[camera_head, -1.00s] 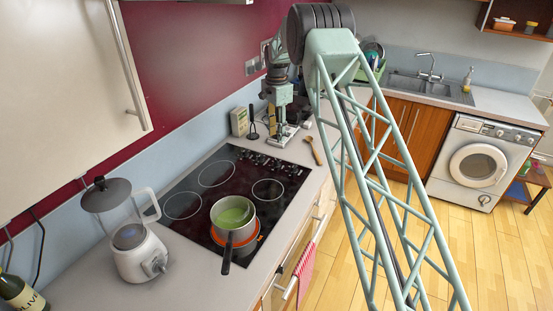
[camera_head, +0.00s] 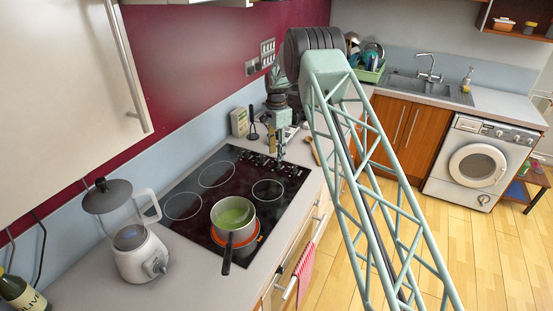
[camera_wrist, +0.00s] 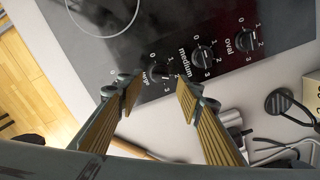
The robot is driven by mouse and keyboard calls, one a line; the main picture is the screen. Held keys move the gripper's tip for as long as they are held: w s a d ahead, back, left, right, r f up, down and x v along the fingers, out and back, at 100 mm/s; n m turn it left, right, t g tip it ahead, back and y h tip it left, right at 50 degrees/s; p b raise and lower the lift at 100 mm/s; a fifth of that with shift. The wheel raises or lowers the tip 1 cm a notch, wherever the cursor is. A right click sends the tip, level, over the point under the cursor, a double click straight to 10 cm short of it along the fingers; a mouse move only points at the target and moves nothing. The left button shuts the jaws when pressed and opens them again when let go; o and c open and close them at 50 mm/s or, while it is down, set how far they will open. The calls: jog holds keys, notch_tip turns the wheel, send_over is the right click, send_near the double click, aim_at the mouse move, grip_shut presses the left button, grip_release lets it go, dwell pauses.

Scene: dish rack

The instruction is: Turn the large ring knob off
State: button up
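The black hob (camera_head: 190,190) carries a row of small control knobs at its far right edge. In the wrist view I see a medium knob (camera_wrist: 203,58), an oval knob (camera_wrist: 240,42) and another knob (camera_wrist: 159,72) whose label is partly hidden. In the head view my gripper (camera_head: 279,158) is above the knob row. A pot (camera_head: 233,216) of green liquid stands on a glowing orange ring.
A blender (camera_head: 138,245) stands left of the hob. A white timer (camera_head: 240,122) and black utensils (camera_wrist: 285,103) are beyond the knobs. A wooden spoon (camera_wrist: 132,148) lies on the counter near my fingers. A pink towel (camera_head: 303,268) hangs at the front.

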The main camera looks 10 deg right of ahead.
aim_at(276, 163)
jog(key=shift+f, duration=1.95)
jog(key=shift+c, duration=0.7)
jog(key=c, duration=0.7)
